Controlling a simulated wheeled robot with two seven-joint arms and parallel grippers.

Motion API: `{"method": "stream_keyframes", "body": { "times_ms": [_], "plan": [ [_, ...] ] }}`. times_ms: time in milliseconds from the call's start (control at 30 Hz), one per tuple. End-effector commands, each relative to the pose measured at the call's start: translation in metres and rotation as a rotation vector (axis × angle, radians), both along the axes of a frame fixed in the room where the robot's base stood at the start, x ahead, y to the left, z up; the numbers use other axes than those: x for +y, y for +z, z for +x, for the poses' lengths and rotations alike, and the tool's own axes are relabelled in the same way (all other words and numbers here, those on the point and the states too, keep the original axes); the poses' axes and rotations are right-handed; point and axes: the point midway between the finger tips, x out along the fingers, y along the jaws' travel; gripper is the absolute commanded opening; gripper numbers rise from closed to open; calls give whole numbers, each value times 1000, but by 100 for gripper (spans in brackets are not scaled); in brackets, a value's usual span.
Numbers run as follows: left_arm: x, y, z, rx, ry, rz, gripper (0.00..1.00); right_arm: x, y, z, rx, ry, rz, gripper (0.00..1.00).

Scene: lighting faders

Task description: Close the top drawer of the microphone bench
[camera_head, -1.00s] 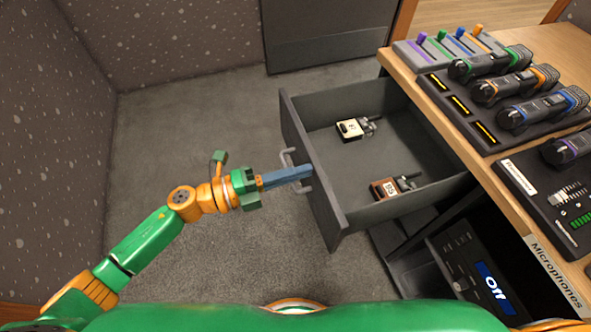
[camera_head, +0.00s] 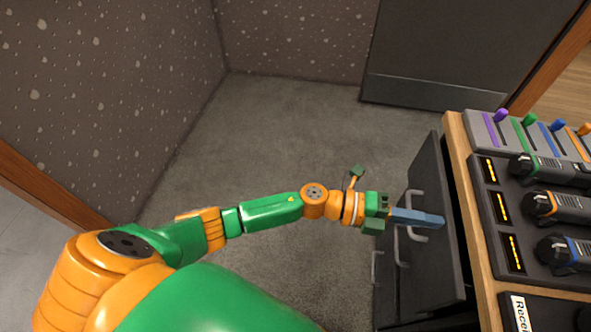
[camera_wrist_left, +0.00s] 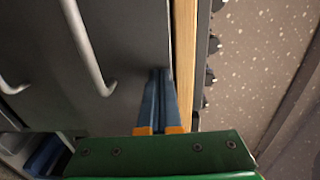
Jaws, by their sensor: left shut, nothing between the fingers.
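The top drawer of the microphone bench shows its dark grey front (camera_head: 430,250) close against the wooden bench edge, with a narrow dark strip between them. Its inside is hidden. Its pale bar handle (camera_head: 413,195) also shows in the left wrist view (camera_wrist_left: 88,50). My left gripper (camera_head: 441,221) is shut and empty, its blue fingers beside the handle with the tips at the drawer front. In the left wrist view, the fingers (camera_wrist_left: 160,72) reach the front near its top edge; firm contact is hard to tell. My right gripper is not in view.
A second handle (camera_head: 376,268) sits lower on the bench. The wooden benchtop (camera_head: 482,270) carries microphones (camera_head: 556,206) in a dark tray and a fader panel (camera_head: 485,128). Carpet (camera_head: 270,130) left of the bench is clear. A dark panel (camera_head: 450,50) stands at the back.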

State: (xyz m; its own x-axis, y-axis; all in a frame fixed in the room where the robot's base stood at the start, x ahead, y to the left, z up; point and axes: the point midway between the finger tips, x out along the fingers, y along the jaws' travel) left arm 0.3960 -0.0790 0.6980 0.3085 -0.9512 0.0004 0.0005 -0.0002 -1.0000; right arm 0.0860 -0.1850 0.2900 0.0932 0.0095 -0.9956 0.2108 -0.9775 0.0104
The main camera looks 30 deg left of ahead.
Motion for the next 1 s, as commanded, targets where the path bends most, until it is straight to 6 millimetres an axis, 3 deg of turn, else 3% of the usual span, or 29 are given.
{"method": "stream_keyframes", "body": {
  "times_ms": [333,1000],
  "plan": [
    [-30,0,10,1,0,0,0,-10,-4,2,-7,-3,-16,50],
    [-33,3,11,-2,2,-7,0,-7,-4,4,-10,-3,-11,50]
  ]
}}
